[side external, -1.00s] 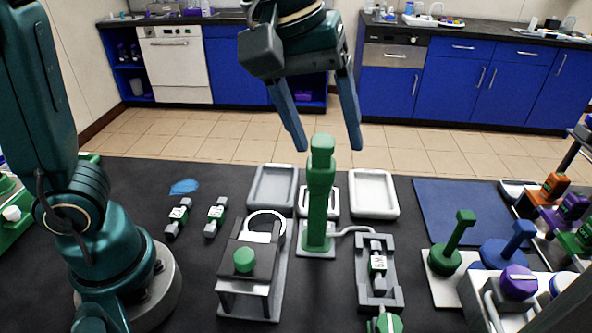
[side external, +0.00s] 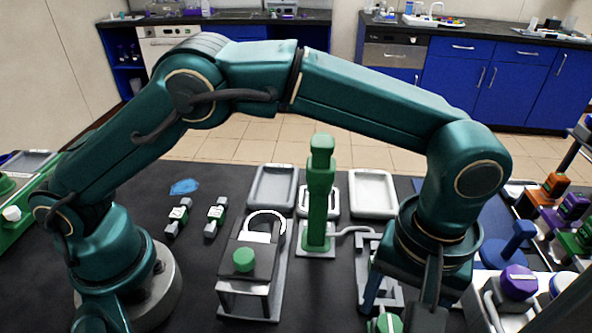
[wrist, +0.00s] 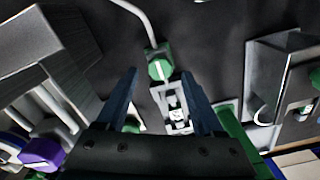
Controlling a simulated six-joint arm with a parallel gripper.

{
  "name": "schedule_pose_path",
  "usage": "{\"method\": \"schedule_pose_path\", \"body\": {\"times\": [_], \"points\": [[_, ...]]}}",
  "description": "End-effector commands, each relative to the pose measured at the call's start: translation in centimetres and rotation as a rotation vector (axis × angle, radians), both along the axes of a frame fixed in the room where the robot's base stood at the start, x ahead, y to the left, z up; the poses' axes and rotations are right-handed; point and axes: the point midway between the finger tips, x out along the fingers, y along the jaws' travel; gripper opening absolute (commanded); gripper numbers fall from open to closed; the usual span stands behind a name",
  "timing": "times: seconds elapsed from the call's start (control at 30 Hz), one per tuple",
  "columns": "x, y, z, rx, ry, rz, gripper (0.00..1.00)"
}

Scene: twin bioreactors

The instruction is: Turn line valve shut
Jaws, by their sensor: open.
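The line valve is a green knob with a white stripe (wrist: 159,69) in the wrist view, on a pale line that runs up from it. Its stripe points roughly along the line. In the side external view the green knob (side external: 388,323) shows at the bottom edge, partly cut off. My gripper (wrist: 158,72) is open and empty, pointing down. In the wrist view its fingertips lie to the left and right of the knob; whether they are level with it I cannot tell. In the side external view my gripper (side external: 398,308) is over the knob, partly hidden by my wrist.
A grey holder (wrist: 181,117) with a labelled part lies beside the valve. A white block with a purple knob (side external: 518,281) stands to the right. A tall green post (side external: 319,195) and a stand with a green knob (side external: 244,260) are to the left.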

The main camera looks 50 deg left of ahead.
Motion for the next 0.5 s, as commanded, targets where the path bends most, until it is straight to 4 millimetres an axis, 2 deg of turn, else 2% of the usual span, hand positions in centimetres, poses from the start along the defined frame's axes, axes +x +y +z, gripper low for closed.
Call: {"method": "schedule_pose_path", "body": {"times": [0.2,0.47,0.5], "points": [[0.0,0.0,-2.1,0.001,0.000,0.001,0.69],[0.1,0.1,-2.3,-0.001,0.000,0.001,0.69],[0.1,0.1,-2.3,-0.001,0.000,0.001,0.65]]}}
